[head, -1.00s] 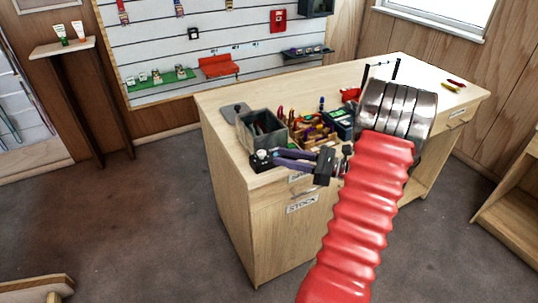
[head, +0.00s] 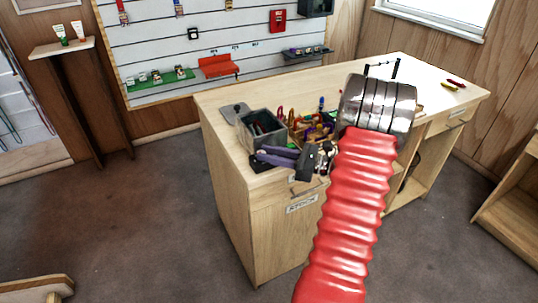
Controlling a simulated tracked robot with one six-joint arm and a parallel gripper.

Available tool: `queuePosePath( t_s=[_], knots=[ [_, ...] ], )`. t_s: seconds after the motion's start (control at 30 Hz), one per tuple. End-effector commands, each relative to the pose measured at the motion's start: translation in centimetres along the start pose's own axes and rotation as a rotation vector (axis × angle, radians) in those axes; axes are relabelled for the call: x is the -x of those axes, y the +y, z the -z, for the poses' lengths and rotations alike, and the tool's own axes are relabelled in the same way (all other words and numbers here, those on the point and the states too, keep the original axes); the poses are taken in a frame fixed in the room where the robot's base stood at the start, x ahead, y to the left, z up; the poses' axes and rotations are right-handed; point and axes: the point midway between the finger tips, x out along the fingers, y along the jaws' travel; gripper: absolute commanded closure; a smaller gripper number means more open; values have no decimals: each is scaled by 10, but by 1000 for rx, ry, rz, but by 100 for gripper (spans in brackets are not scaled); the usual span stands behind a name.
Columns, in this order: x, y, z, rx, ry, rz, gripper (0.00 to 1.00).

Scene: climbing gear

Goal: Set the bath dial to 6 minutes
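The bath looks like the grey open-topped box (head: 243,127) at the left end of the wooden bench, with dark contents inside. Its dial and any minute marks cannot be made out; my gripper covers the area in front of the box. My gripper (head: 256,157), with dark purple-grey fingers, points left at the front of the box, low and close to it. Whether it touches anything there cannot be told. The gap between the fingertips is too small and overlapped to judge.
A grey flat lid (head: 234,110) lies behind the box. A wooden organiser with colourful tools (head: 318,132) stands just right of it, close to my gripper. The bench top (head: 225,98) is bare behind.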

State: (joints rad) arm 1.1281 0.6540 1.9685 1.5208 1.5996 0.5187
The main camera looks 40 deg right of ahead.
Motion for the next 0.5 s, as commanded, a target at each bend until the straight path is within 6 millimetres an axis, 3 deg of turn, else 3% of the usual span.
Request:
queuePosePath(
  t_s=[0.13,0.5],
  knots=[
    [0,0,0,1,0,1,99],
    [-1,2,-1,0,-1,36,99]
  ],
)
